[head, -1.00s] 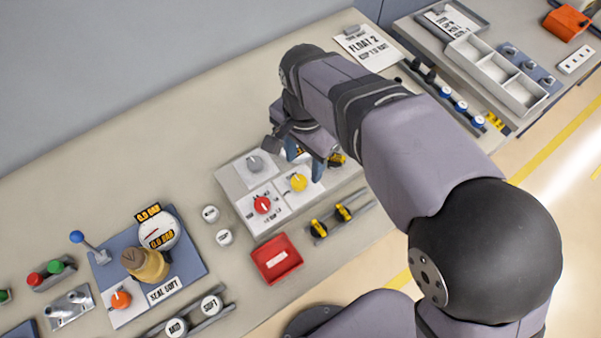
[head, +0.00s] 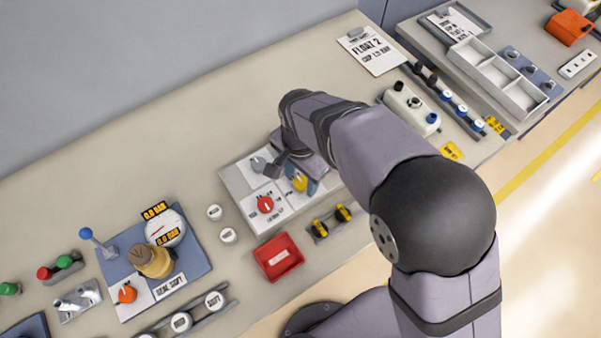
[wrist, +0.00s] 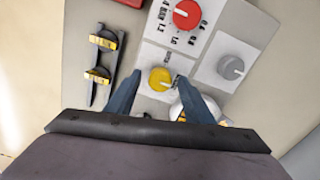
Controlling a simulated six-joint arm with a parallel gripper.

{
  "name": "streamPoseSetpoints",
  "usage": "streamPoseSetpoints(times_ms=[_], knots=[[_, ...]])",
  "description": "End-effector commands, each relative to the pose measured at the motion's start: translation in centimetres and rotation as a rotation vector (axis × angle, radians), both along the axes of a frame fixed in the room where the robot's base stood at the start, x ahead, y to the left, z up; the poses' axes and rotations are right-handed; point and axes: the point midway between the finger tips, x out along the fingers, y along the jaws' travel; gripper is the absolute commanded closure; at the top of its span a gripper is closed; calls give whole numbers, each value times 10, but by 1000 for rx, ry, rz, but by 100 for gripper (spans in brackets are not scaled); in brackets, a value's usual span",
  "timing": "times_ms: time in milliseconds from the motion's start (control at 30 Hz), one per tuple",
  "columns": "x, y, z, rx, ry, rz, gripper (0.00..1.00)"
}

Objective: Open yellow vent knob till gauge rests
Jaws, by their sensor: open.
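The yellow vent knob (head: 299,181) sits on a white panel plate beside a red knob (head: 265,204) and a grey knob (head: 258,164). In the wrist view the yellow knob (wrist: 160,79) lies between and just beyond the tips of my open gripper (wrist: 157,84). I cannot tell whether a finger touches it. In the head view my gripper (head: 296,178) is low over the knob, partly hidden by my wrist. A round white gauge (head: 165,229) with yellow-on-black "0.0 BAR" labels stands at the left; its needle is too small to read surely.
A red tray (head: 278,257) and two yellow-and-black clips (head: 331,222) lie in front of the panel. The amber-topped fitting (head: 152,260) and an orange knob (head: 127,292) are by the gauge.

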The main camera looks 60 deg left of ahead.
Motion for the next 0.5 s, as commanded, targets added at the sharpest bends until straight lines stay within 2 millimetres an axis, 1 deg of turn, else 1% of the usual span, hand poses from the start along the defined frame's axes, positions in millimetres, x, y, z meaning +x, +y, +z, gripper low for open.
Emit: streamPoseSetpoints(times_ms=[300, 467, 500], knots=[[0, 0, -3, 1, 0, 0, 52], [0, 0, -2, 1, 0, 0, 90], [0, 0, -2, 1, 0, 0, 94]])
